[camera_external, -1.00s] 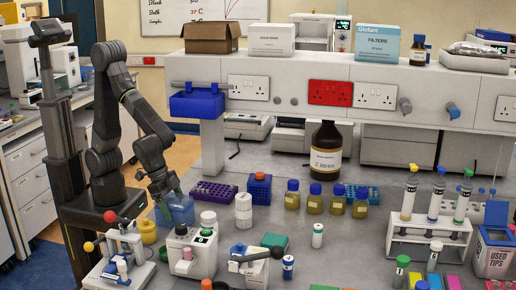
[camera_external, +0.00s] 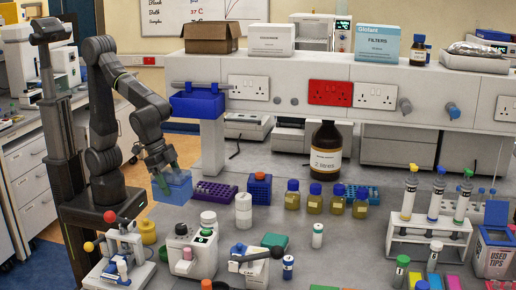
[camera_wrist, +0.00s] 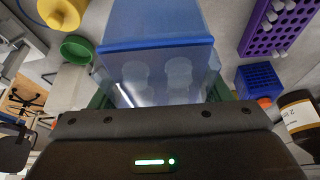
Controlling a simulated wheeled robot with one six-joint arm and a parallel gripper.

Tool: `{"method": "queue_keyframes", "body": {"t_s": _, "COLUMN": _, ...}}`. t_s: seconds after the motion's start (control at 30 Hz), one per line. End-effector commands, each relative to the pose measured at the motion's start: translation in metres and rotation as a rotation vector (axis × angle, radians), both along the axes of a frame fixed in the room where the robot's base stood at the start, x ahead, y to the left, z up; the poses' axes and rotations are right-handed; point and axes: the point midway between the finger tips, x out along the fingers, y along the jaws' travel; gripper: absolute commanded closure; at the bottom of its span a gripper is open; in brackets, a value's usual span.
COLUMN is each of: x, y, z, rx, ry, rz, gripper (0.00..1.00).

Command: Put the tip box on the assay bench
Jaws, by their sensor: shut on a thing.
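The tip box is a translucent blue box (camera_external: 173,187) at the left end of the grey bench (camera_external: 330,235). In the wrist view the tip box (camera_wrist: 158,62) fills the upper middle, with pale rounded shapes showing through its wall. My gripper (camera_external: 160,170) is over the box from above, its green fingers on either side of it, shut on it. The box appears raised a little above the bench. Its far side is hidden. I cannot tell which surface is the assay bench.
A purple rack (camera_external: 214,192) and a blue rack (camera_external: 259,188) stand right of the box. A yellow tub (camera_external: 148,232) and white devices (camera_external: 191,250) stand in front. Yellow-liquid bottles (camera_external: 315,197) and a large brown bottle (camera_external: 326,150) are further right. The blue shelf-end tray (camera_external: 197,104) overhangs behind.

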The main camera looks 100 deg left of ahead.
Motion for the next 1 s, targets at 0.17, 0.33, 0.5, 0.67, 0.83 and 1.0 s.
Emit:
{"method": "queue_keyframes", "body": {"t_s": 0.17, "x": 0.000, "y": 0.000, "z": 0.013, "rx": 0.000, "ry": -0.001, "rz": 0.000, "gripper": 0.56}}
{"method": "queue_keyframes", "body": {"t_s": 0.33, "x": -0.002, "y": 0.007, "z": 0.013, "rx": -0.001, "ry": -0.001, "rz": 0.032, "gripper": 0.56}}
{"method": "queue_keyframes", "body": {"t_s": 0.5, "x": -0.011, "y": 0.039, "z": 0.012, "rx": -0.002, "ry": -0.005, "rz": 0.179, "gripper": 0.56}}
{"method": "queue_keyframes", "body": {"t_s": 0.67, "x": -0.031, "y": 0.091, "z": -0.002, "rx": -0.001, "ry": -0.004, "rz": 0.432, "gripper": 0.56}}
{"method": "queue_keyframes", "body": {"t_s": 0.83, "x": -0.057, "y": 0.139, "z": -0.016, "rx": -0.001, "ry": -0.004, "rz": 0.688, "gripper": 0.56}}
{"method": "queue_keyframes", "body": {"t_s": 1.0, "x": -0.082, "y": 0.174, "z": -0.029, "rx": -0.001, "ry": -0.003, "rz": 0.902, "gripper": 0.56}}
